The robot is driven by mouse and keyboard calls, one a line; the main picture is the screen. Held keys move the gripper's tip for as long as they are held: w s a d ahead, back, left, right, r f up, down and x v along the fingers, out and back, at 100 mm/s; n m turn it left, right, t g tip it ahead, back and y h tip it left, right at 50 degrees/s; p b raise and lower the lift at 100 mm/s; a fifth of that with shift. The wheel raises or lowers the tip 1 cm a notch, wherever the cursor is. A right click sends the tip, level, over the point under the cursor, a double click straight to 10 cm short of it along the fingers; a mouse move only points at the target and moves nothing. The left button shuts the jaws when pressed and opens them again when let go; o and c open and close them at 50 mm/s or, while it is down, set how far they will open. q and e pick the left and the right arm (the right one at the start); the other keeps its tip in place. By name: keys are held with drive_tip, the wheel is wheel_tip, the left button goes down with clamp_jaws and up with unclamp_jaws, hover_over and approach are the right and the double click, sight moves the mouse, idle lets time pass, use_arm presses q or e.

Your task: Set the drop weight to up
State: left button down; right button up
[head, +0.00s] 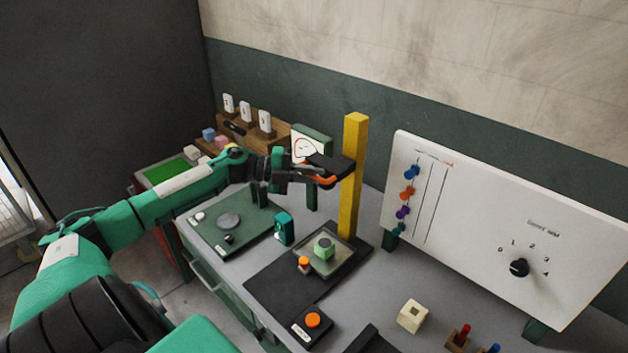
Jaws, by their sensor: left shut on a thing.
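The drop weight (336,165) is a dark block on the upper part of a yellow upright post (354,190). An orange handle (328,181) shows at its lower front. My left gripper (316,178) reaches in from the left and is shut on the drop weight at its orange handle. The weight is well above the press's dark base (275,285), with a clear gap below it. On the base a green foam block (324,247) sits on a plate under the weight. My fingers partly hide the handle. My right gripper is not in view.
A white board (470,230) with colored knobs and a black dial (519,267) stands to the right. A box with an orange button (313,320) and a cream block (412,316) are at the front. A green plate device (235,222) lies below my left forearm.

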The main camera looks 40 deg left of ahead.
use_arm(q)
drive_tip(key=shift+w+a+r, duration=0.1)
drive_tip(key=shift+w+r, duration=0.05)
drive_tip(key=shift+r, duration=0.35)
drive_tip(key=c, duration=1.5)
unclamp_jaws()
drive_tip(key=shift+o, duration=0.2)
drive_tip(key=shift+f, duration=0.1)
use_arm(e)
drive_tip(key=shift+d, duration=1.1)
